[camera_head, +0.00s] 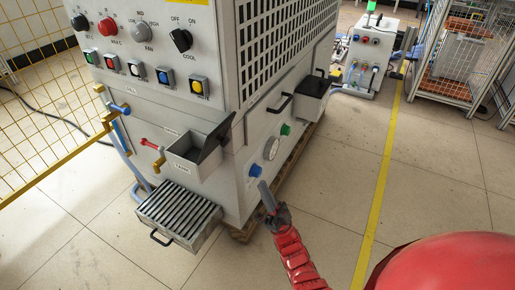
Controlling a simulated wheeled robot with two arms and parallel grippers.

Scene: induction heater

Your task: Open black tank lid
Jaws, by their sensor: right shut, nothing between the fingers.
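A grey open-topped tank (188,170) sticks out of the machine's front face, and I can see into it. Its black lid (215,139) stands tilted up at the tank's right side. A second box with a flat black lid (313,86) and a handle sits further back on the machine's right side; this lid looks closed. My right gripper (265,192) is shut and empty, below and to the right of the grey tank, near a blue knob (255,170). It appears apart from both lids. My left gripper is not in view.
The machine (232,120) carries knobs, buttons, a gauge (271,148) and a green knob (285,129). A slatted metal tray (180,212) juts out below the tank. A yellow fence (40,100) stands at left.

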